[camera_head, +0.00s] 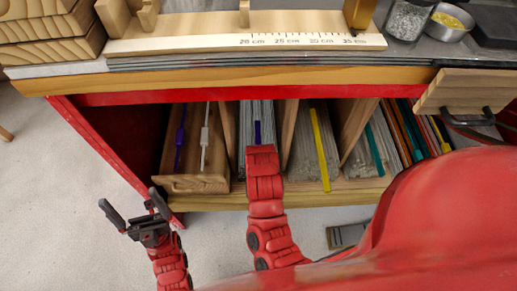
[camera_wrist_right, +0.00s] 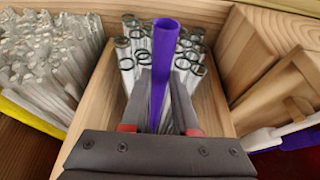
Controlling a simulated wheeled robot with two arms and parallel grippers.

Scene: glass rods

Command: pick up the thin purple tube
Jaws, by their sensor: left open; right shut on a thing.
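A thin purple tube (camera_head: 257,133) stands out from a bundle of clear glass tubes in a narrow wooden compartment. In the right wrist view, the purple tube (camera_wrist_right: 165,45) rises between the fingers of my right gripper (camera_wrist_right: 162,85), which is shut on it. Its lower part is hidden by the gripper. In the head view my right arm covers the front of that compartment and the right gripper itself is hidden. My left gripper (camera_head: 135,212) is open and empty, low at the left, apart from the shelf.
A wooden drawer (camera_head: 190,183) at the left holds a purple and a white piece. A yellow tube (camera_head: 320,150) lies on clear tubes one compartment to the right. Wooden dividers (camera_head: 289,130) flank the purple tube's compartment. A counter with a ruler board (camera_head: 200,42) overhangs above.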

